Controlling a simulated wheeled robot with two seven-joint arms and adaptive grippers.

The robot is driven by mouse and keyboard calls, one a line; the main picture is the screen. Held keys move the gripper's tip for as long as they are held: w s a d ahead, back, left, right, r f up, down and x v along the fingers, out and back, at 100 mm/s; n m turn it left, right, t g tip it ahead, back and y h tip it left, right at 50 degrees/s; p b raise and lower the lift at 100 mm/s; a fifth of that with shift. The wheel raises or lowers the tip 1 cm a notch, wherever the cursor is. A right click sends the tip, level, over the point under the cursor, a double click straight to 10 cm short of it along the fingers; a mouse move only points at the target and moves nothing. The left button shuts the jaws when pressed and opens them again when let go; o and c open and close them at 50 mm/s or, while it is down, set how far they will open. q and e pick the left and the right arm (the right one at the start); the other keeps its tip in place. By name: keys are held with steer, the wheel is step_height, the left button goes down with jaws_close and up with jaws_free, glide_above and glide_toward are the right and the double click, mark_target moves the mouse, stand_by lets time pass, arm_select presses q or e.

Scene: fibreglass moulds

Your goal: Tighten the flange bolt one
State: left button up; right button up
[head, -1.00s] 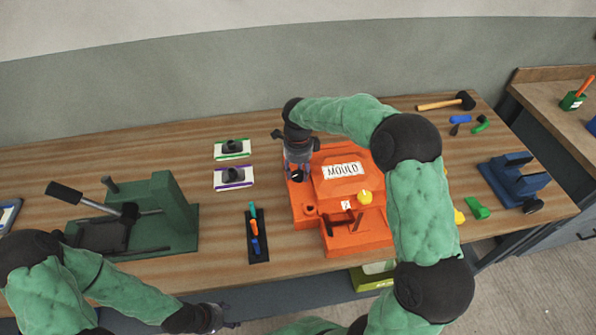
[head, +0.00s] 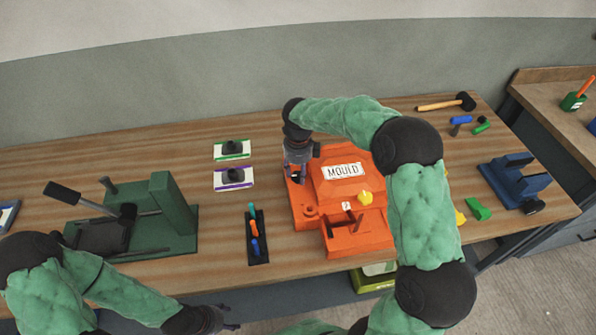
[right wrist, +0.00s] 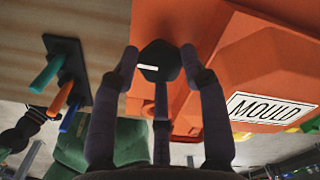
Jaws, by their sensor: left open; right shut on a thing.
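The orange mould (head: 372,234) with a "MOULD" label sits on the bench; its label also shows in the right wrist view (right wrist: 268,110). My right gripper (head: 297,178) points down at the mould's left flange. In the right wrist view its fingers (right wrist: 160,72) are shut around a black bolt head (right wrist: 158,54) with a white mark, at the flange. How far the bolt is seated is not clear. My left gripper (head: 224,318) is open and empty in front of the bench's front edge, away from the mould.
A black rack (head: 258,258) with teal, orange and blue tools lies left of the mould. A green press (head: 172,205) stands further left, and two white trays (head: 232,150) lie behind. A blue clamp (head: 515,185) and a hammer (head: 445,103) are at the right.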

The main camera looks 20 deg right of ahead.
mark_target(299, 174)
steer(key=shift+s+f, duration=0.1)
steer(key=o, duration=1.2)
steer(key=shift+c, duration=0.2)
step_height(299, 174, up, 12)
